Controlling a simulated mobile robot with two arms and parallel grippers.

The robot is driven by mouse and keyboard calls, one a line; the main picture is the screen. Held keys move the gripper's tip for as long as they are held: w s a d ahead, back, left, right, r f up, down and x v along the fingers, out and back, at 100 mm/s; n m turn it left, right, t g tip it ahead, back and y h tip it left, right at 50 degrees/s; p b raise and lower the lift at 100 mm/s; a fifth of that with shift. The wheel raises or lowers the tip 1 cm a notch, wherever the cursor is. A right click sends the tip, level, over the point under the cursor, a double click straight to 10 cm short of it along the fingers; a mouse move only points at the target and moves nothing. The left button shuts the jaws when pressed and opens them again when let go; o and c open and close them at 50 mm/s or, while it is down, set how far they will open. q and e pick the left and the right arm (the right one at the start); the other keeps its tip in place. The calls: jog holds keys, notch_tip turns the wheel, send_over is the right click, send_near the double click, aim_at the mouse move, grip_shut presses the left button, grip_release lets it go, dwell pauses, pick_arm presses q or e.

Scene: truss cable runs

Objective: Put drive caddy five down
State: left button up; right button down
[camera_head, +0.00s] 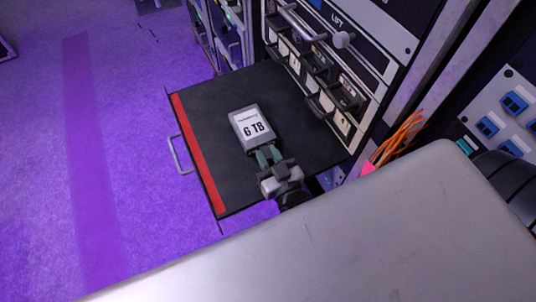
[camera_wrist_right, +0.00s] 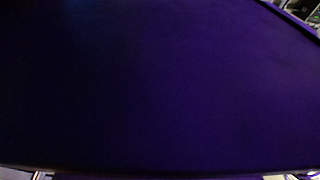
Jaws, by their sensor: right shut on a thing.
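The drive caddy (camera_head: 252,124), a grey block with a white label reading "6 TB", is over the black pull-out shelf (camera_head: 205,100) in the head view. My right gripper (camera_head: 268,157) is shut on the caddy's near end, with green fingertips against it. I cannot tell whether the caddy touches the shelf or hangs just above it. In the right wrist view a large dark purple surface fills nearly the whole picture, and I cannot tell what it is. My left gripper is in neither view.
The shelf has a red front strip (camera_head: 199,153) and a handle (camera_head: 180,155). A rack with several drive bays (camera_head: 318,75) stands along its right side. Orange cables (camera_head: 398,138) hang right of the shelf. The shelf is bare around the caddy. Purple-lit floor (camera_head: 60,180) lies left.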

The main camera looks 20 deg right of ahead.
jog(key=shift+s+f, duration=0.15)
jog(key=shift+f, duration=0.45)
jog(key=c, duration=1)
grip_release()
jog(key=shift+s+f, duration=0.1)
jog(key=shift+f, duration=0.1)
jog(key=shift+o, duration=0.2)
jog(key=shift+r, duration=0.6)
jog(key=s, duration=1.1)
jog(key=shift+s+d+r, duration=0.2)
jog(key=shift+s+r, duration=0.05)
